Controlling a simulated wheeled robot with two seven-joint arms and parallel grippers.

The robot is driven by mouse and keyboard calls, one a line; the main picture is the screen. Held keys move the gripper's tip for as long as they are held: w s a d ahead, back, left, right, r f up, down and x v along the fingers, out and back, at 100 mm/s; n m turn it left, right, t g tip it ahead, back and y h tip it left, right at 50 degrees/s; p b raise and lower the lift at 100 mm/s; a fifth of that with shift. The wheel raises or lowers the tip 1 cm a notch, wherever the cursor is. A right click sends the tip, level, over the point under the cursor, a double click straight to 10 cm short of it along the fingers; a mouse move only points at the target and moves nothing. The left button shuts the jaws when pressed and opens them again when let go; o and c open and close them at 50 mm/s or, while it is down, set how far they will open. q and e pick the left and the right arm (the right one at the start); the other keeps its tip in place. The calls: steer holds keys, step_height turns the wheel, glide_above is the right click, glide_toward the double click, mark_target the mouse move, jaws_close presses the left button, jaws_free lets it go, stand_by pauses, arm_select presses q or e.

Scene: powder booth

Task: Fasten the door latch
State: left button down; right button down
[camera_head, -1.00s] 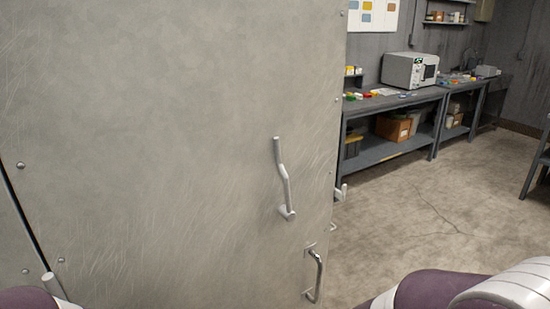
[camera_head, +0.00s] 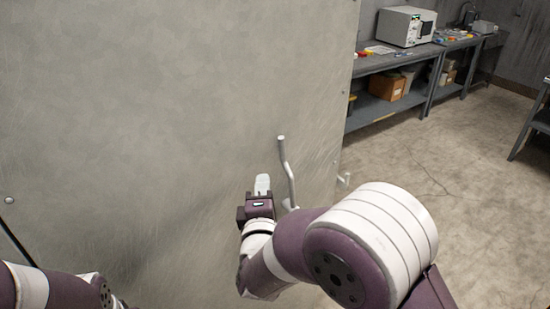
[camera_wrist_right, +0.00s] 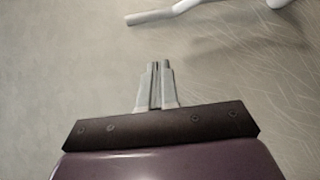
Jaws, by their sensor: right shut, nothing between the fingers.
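The door latch is a pale bent metal handle (camera_head: 286,168) on the grey metal door (camera_head: 150,120), near the door's right edge. It points up, its lower end hidden behind my right arm. My right gripper (camera_head: 263,182) is just left of the latch, apart from it, shut and empty. In the right wrist view, the shut fingers (camera_wrist_right: 155,72) are in front of the door surface, and the latch (camera_wrist_right: 185,10) crosses the top right, clear of the fingers. Part of my left arm shows at the lower left, but its gripper fingers are not visible.
A small pale catch (camera_head: 344,180) sticks out at the door's right edge. A grey workbench (camera_head: 395,100) with a white device (camera_head: 405,26) stands at the back right. The concrete floor (camera_head: 450,200) between is clear.

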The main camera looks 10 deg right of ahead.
steer(key=p+x, duration=0.1)
steer(key=x, duration=0.3)
steer(key=shift+s+r, duration=0.1)
steer(key=shift+r, duration=0.05)
steer(key=d, duration=0.1)
steer(key=w+d+p, duration=0.1)
steer(key=w+d, duration=0.1)
steer(key=shift+r+p, duration=0.25)
steer(key=shift+p, duration=0.1)
steer(key=shift+w+d+f, duration=0.15)
steer(key=shift+w+d, duration=0.1)
steer(key=shift+d, duration=0.05)
